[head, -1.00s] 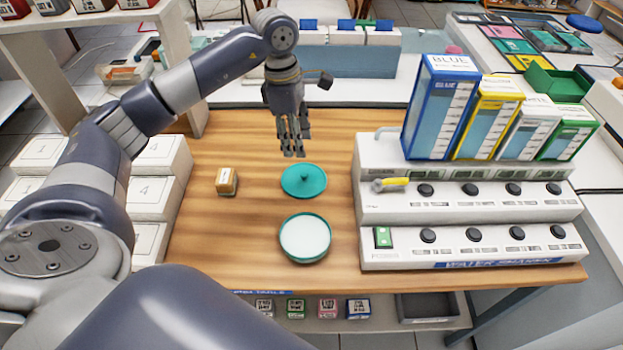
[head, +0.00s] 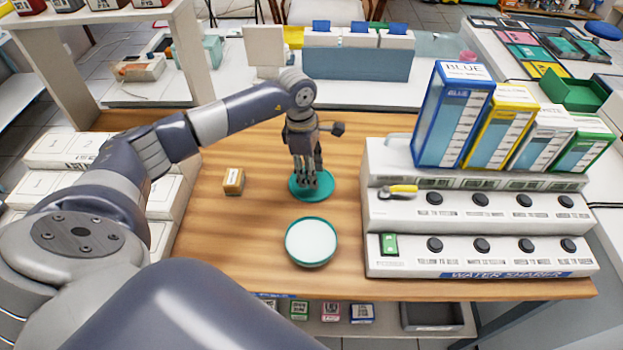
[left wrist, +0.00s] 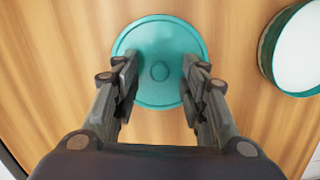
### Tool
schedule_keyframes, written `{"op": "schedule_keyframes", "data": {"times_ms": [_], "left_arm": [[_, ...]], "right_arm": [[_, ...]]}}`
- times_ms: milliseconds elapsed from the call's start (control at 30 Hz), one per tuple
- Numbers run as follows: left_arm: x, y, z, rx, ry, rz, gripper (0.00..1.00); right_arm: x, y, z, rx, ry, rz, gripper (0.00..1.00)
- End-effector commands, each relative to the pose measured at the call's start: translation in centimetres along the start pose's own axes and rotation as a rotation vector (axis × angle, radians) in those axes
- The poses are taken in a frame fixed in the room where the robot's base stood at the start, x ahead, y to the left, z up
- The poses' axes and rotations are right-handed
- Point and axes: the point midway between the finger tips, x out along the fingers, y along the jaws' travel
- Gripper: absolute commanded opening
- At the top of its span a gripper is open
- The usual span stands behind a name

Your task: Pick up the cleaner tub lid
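The cleaner tub lid is a teal disc (head: 327,192) with a small knob at its centre, lying flat on the wooden table. In the left wrist view the lid (left wrist: 158,45) shows below my left gripper (left wrist: 160,85). The fingers are spread apart, one to each side of the knob, and nothing is between them. In the head view the left gripper (head: 312,184) is over the lid and hides part of it. The open tub (head: 311,242), teal-rimmed with a white inside, stands in front of the lid. My right gripper is not in view.
A small yellowish box (head: 234,182) stands left of the lid. The white water shaker unit (head: 480,222), with coloured boxes (head: 452,115) on top, stands to the right. White numbered boxes (head: 70,150) are at the left. Bare wood surrounds the lid.

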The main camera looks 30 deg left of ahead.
Motion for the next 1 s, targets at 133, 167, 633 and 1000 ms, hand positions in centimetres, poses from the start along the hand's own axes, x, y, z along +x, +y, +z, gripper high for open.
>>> {"op": "schedule_keyframes", "data": {"times_ms": [133,167,633,1000], "left_arm": [[0.85,-0.02,-0.03,-0.001,0.0,0.0,0.4],[0.88,-0.01,-0.03,-0.001,0.0,0.0,0.4],[0.82,0.01,-0.01,-0.001,0.0,0.001,0.08],[0.29,0.1,0.08,0.0,-0.002,0.004,0.08]], "right_arm": [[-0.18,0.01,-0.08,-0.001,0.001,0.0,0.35],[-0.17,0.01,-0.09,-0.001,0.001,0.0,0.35],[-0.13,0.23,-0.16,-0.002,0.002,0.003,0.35],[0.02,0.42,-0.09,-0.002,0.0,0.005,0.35]]}}
